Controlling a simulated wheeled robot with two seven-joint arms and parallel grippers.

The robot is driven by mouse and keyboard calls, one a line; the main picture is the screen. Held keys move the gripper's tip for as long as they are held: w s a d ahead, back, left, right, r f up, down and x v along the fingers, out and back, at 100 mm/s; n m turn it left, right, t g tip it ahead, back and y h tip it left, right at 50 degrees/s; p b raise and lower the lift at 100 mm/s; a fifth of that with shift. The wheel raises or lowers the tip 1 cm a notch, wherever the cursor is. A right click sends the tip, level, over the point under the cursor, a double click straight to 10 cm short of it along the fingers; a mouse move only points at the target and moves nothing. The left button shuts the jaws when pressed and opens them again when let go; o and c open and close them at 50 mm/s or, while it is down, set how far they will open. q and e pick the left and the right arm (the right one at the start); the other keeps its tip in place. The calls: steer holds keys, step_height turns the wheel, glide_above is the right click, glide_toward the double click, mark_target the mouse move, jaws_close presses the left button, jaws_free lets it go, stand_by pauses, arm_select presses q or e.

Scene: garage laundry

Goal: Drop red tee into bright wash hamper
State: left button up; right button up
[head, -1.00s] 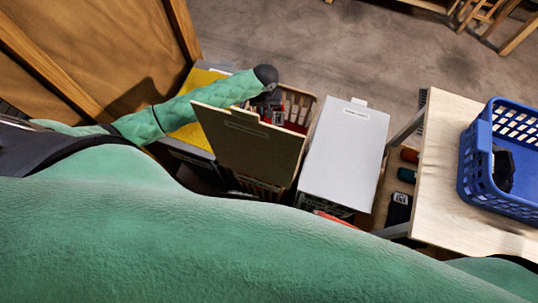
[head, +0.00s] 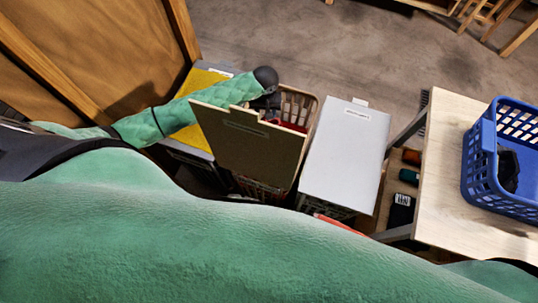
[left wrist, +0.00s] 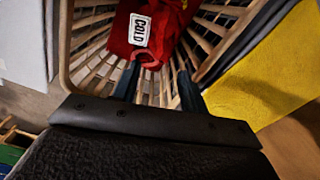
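The red tee (left wrist: 165,25) lies in a slatted hamper (left wrist: 78,48), with a white tag reading "COLD". Its lower end shows between and beyond my left fingers. My left gripper (left wrist: 158,72) is open, its two dark fingers apart, and the tee looks loose below it. In the head view, my left gripper (head: 268,101) reaches into the hamper (head: 313,103) behind its raised brown lid (head: 245,140). A little red cloth (head: 292,126) shows inside there. The lid hides much of the hamper's inside. My right gripper is not in view.
A hamper with a yellow lid (head: 203,80) stands left of the open one, and one with a white lid (head: 344,150) stands right. A wooden table (head: 440,195) at the right holds a blue basket (head: 480,165) with a dark item in it. Concrete floor lies behind.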

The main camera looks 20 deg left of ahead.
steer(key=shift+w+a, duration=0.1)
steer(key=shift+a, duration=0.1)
arm_select(q)
step_height(320, 180, up, 8)
steer(key=b, duration=0.2)
steer(key=shift+b, duration=0.3)
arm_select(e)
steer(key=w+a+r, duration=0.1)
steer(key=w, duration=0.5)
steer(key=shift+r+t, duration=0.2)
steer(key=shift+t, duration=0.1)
arm_select(q)
steer(key=shift+f, duration=0.15)
